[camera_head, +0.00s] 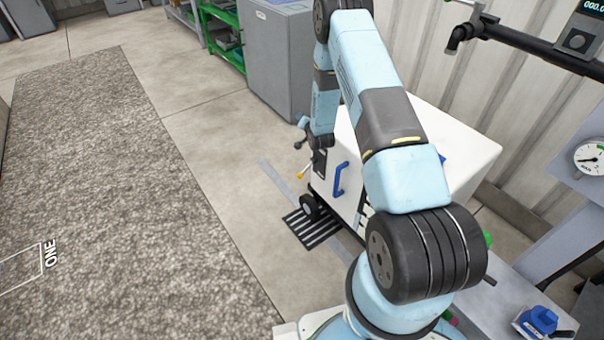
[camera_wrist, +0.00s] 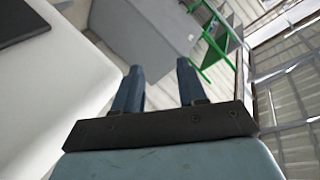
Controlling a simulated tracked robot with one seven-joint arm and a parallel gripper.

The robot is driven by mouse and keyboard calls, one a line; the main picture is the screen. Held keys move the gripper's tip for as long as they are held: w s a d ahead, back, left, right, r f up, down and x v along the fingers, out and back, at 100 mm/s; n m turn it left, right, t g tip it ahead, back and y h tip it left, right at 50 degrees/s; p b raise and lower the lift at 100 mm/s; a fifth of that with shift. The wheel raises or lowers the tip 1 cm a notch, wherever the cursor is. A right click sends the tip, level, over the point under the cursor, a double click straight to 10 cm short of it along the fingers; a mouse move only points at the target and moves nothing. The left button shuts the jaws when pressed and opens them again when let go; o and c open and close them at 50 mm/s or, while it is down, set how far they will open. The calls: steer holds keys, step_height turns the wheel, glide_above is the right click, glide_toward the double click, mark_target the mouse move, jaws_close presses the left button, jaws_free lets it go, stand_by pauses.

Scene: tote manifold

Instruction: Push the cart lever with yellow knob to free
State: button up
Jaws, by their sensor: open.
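The cart (camera_head: 345,150) is a white box on dark wheels with a blue handle, standing beyond my arm in the head view. Its lever with the yellow knob (camera_head: 301,176) sticks out to the left from a dark plate low on the cart's side. My gripper (camera_head: 301,133) is just above the knob in the head view, apart from it in the picture. Its two dark blue fingers are spread and empty in the wrist view (camera_wrist: 158,75). The lever does not show in the wrist view, where a white surface, probably the cart, fills the left.
A grey cabinet (camera_head: 290,50) and a green shelf (camera_head: 225,35) stand behind the cart. A black striped floor grate (camera_head: 313,229) lies by the wheel. A gauge (camera_head: 590,158) and a blue valve (camera_head: 540,319) are at right.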

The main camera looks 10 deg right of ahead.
steer(key=s+f+m+t, duration=0.1)
steer(key=s+f, duration=0.2)
steer(key=f, duration=0.4)
steer(key=s+f, duration=0.3)
steer(key=f, duration=0.5)
steer(key=m+t, duration=0.2)
glide_toward(303, 171)
steer(key=w, duration=0.6)
steer(key=w+f, duration=0.1)
steer(key=w, duration=0.3)
steer(key=shift+c, duration=0.4)
jaws_close()
steer(key=shift+a, duration=0.1)
